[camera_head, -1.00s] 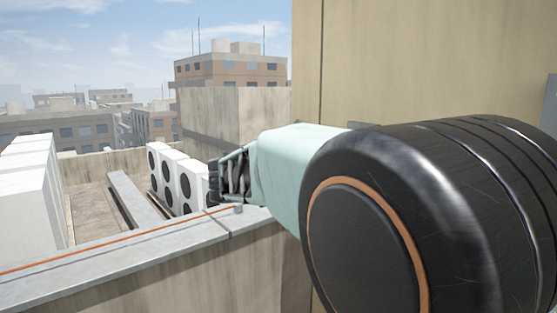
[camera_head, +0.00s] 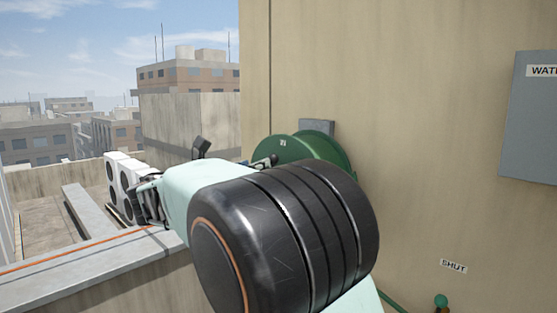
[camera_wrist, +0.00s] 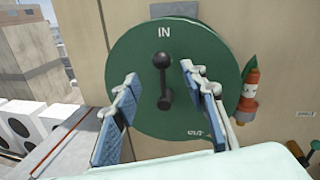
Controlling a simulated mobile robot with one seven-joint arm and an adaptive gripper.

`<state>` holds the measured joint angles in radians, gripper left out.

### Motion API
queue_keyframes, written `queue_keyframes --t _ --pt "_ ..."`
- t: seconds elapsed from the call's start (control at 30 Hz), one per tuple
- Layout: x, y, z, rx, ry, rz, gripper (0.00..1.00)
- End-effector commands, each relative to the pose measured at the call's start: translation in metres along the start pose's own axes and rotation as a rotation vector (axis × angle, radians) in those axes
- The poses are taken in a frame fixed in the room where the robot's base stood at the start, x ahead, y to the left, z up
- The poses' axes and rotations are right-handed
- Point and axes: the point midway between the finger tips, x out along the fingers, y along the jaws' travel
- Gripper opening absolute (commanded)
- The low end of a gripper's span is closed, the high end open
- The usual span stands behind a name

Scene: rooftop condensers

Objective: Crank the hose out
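A green hose reel (camera_wrist: 195,45) on the wall fills the middle of the wrist view, with "IN" printed at its top and what reads as "OUT" near its bottom. It shows partly behind my arm in the head view (camera_head: 310,150). A black crank handle with a round knob (camera_wrist: 162,61) stands at the reel's middle. My gripper (camera_wrist: 159,76) is open, its blue-padded fingers to the left and right of the handle, with gaps on both sides. A nozzle (camera_wrist: 250,92) with red-orange and green parts is right of the reel.
A parapet (camera_head: 100,265) with an orange line runs along the left, with white condenser units (camera_head: 120,175) beyond it. A grey wall box (camera_head: 535,115) hangs at the right. A "SHUT" label (camera_head: 453,266) and a green knob (camera_head: 441,300) are lower right.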

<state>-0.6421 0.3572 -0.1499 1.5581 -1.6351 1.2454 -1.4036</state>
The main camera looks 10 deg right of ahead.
Motion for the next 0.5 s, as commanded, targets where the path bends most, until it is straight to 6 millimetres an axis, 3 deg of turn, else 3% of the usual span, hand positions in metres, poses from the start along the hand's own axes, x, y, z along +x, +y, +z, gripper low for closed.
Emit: queue_keyframes --t 0.3,0.5 --pt "0.061 -0.003 0.001 -0.002 0.001 -0.007 0.4" --pt "0.088 -0.003 0.001 0.0 0.001 -0.005 0.4"
